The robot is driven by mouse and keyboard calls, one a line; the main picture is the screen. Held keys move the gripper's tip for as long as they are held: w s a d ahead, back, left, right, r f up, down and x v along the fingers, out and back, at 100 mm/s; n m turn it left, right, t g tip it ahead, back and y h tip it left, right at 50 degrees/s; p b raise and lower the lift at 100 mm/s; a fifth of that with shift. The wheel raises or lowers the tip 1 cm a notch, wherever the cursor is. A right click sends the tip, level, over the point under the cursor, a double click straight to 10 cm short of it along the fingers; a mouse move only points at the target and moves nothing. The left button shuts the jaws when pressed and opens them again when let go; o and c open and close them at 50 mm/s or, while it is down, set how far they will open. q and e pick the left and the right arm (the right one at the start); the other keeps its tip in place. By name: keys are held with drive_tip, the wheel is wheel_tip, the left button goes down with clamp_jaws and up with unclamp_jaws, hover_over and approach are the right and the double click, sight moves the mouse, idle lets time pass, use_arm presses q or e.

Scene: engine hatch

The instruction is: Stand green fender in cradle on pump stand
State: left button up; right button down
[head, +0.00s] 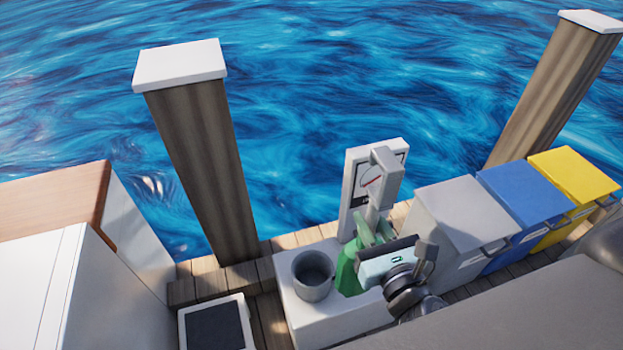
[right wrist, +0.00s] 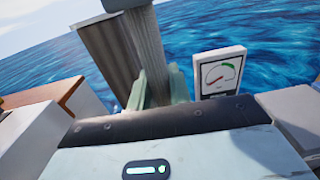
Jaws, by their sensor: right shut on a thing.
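The green fender (head: 347,272) shows partly in the head view, just right of the grey round cradle (head: 313,276) on the white pump stand (head: 305,318). The cradle's opening looks empty. My right gripper (head: 374,228) is shut at the fender's upper part and covers its right side. A grey upright stem with a block on top (head: 386,180) rises between the fingers; I cannot tell whether it belongs to the fender. The stem also fills the middle of the right wrist view (right wrist: 150,55). Whether the fender touches the stand is hidden. My left gripper is not in view.
A gauge board (head: 357,190) stands behind the gripper. Grey (head: 465,215), blue (head: 525,195) and yellow (head: 575,172) bins line the right side. A wooden post (head: 205,170) rises at the back left. A dark-topped box (head: 215,328) sits left of the stand.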

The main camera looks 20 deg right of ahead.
drive_tip(key=shift+w+r, duration=0.1)
drive_tip(key=shift+w, duration=0.15)
drive_tip(key=shift+w+d+f, duration=0.1)
drive_tip(key=shift+w+f, duration=0.15)
drive_tip(key=shift+w, duration=0.15)
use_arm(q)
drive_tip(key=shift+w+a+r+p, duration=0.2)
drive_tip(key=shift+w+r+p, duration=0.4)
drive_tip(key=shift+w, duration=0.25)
use_arm(e)
drive_tip(key=w+a+f, duration=0.2)
drive_tip(key=w+f, duration=0.2)
drive_tip(key=w, duration=0.4)
drive_tip(key=w+a+f, duration=0.3)
drive_tip(key=w+f, duration=0.1)
drive_tip(key=w, duration=0.4)
drive_tip(key=shift+a+y, duration=0.3)
drive_tip(key=shift+a, duration=0.05)
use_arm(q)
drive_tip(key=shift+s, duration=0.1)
use_arm(e)
drive_tip(key=shift+s+f, duration=0.1)
